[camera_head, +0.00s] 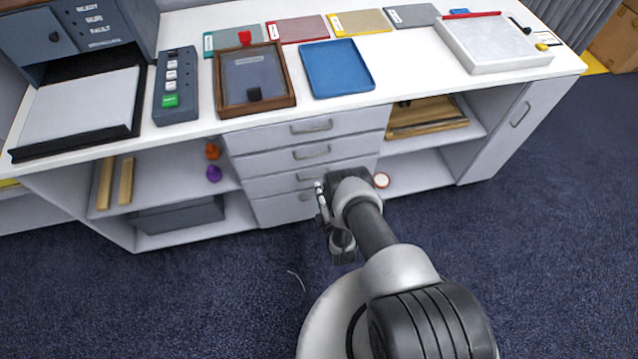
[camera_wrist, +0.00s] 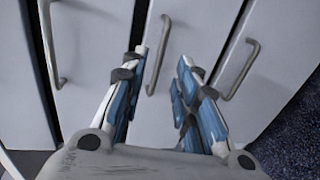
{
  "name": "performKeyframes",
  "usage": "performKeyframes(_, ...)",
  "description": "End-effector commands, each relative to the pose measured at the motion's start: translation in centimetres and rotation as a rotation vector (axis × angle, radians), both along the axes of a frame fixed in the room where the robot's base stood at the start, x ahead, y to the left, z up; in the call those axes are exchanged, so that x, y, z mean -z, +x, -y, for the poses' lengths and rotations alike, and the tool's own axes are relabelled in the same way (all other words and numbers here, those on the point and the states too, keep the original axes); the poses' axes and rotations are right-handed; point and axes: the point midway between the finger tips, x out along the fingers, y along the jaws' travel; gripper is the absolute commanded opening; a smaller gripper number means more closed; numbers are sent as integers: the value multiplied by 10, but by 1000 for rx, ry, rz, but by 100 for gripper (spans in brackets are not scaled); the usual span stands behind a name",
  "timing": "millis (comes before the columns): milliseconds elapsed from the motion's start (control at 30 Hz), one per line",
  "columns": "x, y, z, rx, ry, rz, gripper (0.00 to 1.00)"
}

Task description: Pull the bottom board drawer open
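The bottom drawer (camera_head: 285,209) is the lowest of a stack of grey drawers under the table and looks shut. Its bar handle (camera_head: 305,196) is close to my gripper (camera_head: 322,200), which is partly hidden by my wrist in the head view. In the wrist view the drawers run sideways, with the carpet at the right. The rightmost handle (camera_wrist: 238,72), nearest the carpet, appears to be the bottom drawer's and is right of both fingers. My gripper (camera_wrist: 163,62) is open, and the handle one drawer up (camera_wrist: 155,75) shows between its fingers. I cannot tell any contact.
The upper drawers (camera_head: 270,140) look shut. Open shelves flank the stack, with an orange and a purple object (camera_head: 213,173) at the left and wooden boards (camera_head: 425,117) at the right. A round white-and-orange object (camera_head: 381,180) sits near the stack. The blue carpet (camera_head: 200,290) in front is clear.

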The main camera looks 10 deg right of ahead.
Motion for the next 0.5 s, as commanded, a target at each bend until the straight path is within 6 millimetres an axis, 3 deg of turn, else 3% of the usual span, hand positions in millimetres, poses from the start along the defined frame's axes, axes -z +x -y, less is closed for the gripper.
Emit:
performKeyframes(200,10,36,0,0,0,2,28)
performKeyframes(500,11,52,0,0,1,-1,28)
